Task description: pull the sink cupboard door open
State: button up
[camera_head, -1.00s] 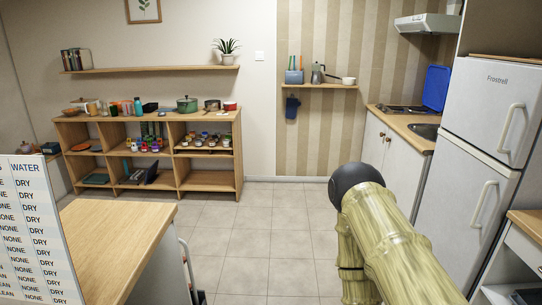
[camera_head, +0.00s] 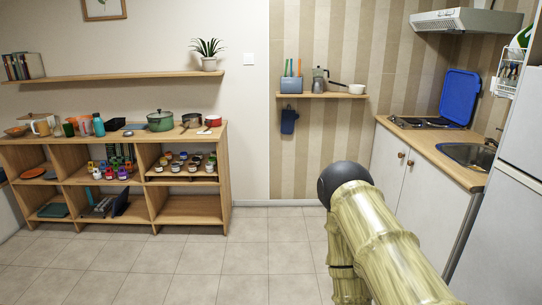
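The white base cupboard under the counter has two doors with round brown knobs side by side at their meeting edges. The sink (camera_head: 467,154) is set in the worktop above the nearer door (camera_head: 425,200), whose knob (camera_head: 411,163) shows clearly. The farther door (camera_head: 386,158) is below the hob and has its own knob (camera_head: 401,155). Both doors look shut. My arm, with a bamboo-like surface and a dark rounded end, covers the lower part of the nearer door. My gripper's fingers do not show.
A blue lid (camera_head: 460,97) stands upright behind the hob (camera_head: 420,122). The white fridge (camera_head: 510,235) is close on the right. An open wooden shelf unit (camera_head: 190,208) with pots and jars stands at the left. The tiled floor (camera_head: 255,262) between is clear.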

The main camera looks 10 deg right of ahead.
aim_at(432, 206)
jog(key=z, duration=0.15)
jog(key=i, duration=1.6)
jog(key=z, duration=0.6)
jog(key=i, duration=2)
jog(key=z, duration=0.25)
